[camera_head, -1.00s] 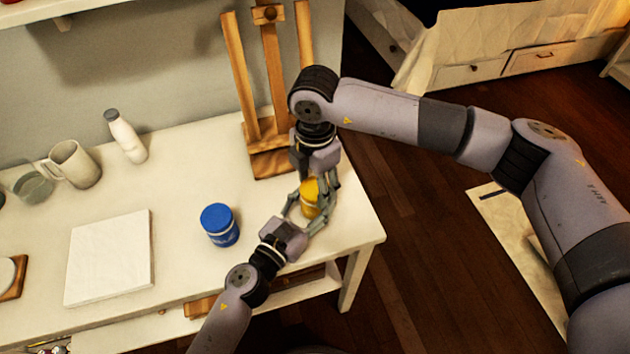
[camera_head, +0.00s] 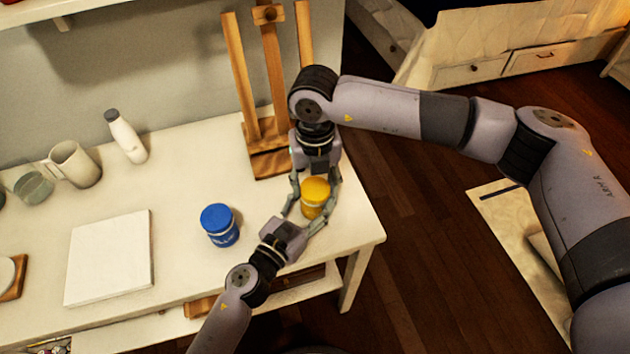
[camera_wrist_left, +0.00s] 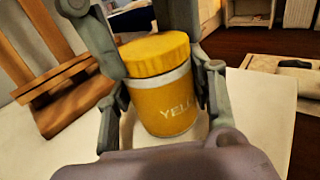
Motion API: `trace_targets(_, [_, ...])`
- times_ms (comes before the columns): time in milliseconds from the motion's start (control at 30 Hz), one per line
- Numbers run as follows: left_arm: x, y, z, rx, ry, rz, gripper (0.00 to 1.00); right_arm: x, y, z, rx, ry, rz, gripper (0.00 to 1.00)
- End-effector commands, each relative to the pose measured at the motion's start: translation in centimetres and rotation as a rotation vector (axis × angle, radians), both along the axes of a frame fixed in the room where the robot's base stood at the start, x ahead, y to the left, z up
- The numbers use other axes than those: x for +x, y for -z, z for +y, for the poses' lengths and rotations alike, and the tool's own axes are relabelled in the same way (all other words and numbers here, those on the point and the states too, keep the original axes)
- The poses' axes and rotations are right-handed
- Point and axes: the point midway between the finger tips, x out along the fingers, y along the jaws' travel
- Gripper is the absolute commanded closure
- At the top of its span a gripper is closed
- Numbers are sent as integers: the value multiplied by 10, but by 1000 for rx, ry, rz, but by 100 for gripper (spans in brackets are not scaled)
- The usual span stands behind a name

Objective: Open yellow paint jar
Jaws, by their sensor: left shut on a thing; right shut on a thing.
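The yellow paint jar (camera_head: 315,196) stands upright near the right end of the white table. It also shows in the left wrist view (camera_wrist_left: 165,105), with a ridged yellow lid (camera_wrist_left: 155,53), a pale band under the lid and partly hidden lettering on the body. My left gripper (camera_head: 309,212) comes in from the front and is shut on the jar's body. My right gripper (camera_head: 315,183) reaches down from above and is shut on the lid; its fingers stand on both sides of the lid. The lid sits on the jar; I cannot tell whether it is loose.
A blue paint jar (camera_head: 220,226) stands left of my left gripper. A wooden easel (camera_head: 267,165) is close behind my right gripper. A white canvas (camera_head: 108,258), a mug (camera_head: 75,164) and a bottle (camera_head: 125,137) are further left. The table's right edge (camera_head: 372,222) is near.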

Motion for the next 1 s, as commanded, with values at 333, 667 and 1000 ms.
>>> trace_targets(333, [0, 0, 0, 0, 0, 0, 100, 0, 0, 0, -2, -674, -1, 84])
trace_targets(667, [0, 0, 0, 0, 0, 0, 100, 0, -1, 0, -1, -1316, -1, 84])
trace_targets(1000, [0, 0, 0, 0, -1, 0, 100, 0, -1, 0, -1, -1976, -1, 84])
